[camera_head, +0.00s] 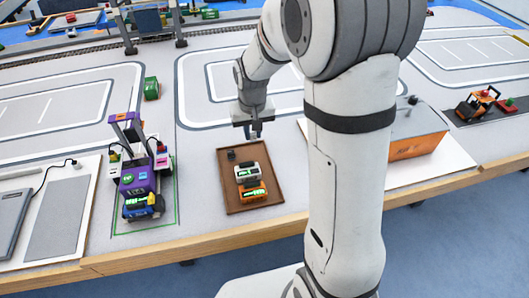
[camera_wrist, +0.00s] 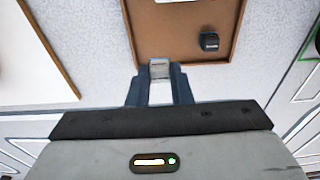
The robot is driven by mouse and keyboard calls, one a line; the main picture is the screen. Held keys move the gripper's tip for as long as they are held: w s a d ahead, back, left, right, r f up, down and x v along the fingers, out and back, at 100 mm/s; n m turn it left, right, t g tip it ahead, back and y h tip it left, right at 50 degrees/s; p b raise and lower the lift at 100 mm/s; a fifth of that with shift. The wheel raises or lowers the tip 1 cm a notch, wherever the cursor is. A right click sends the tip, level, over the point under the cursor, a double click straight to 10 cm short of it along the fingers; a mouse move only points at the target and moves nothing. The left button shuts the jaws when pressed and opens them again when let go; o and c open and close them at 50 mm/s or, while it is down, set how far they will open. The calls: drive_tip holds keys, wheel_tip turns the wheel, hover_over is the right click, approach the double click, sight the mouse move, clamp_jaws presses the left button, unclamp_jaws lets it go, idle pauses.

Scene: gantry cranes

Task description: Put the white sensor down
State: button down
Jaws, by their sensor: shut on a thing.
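My gripper (camera_head: 255,132) hangs over the far edge of a brown tray (camera_head: 227,190). In the wrist view my gripper (camera_wrist: 160,80) is shut on a small whitish block, the white sensor (camera_wrist: 159,69), held between its fingertips. The held sensor is too small to make out in the head view. The tray (camera_wrist: 140,20) lies beyond the fingertips in the wrist view. In it are a small dark block (camera_head: 231,155), a white device (camera_head: 246,173) with a green display, and an orange device (camera_head: 252,191) nearer the front.
A purple machine (camera_head: 133,180) stands left of the tray inside a green outline. A green block (camera_head: 151,88) sits behind it. An orange and grey box (camera_head: 417,135) stands on a white board at right. The marked table behind the tray is mostly clear.

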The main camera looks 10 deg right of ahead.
sight(253, 141)
drive_tip(key=shift+f, duration=2.8)
drive_tip(key=shift+f+b, duration=0.2)
drive_tip(key=shift+b, duration=0.2)
drive_tip(key=c, duration=1.3)
unclamp_jaws()
drive_tip(key=shift+r, duration=0.1)
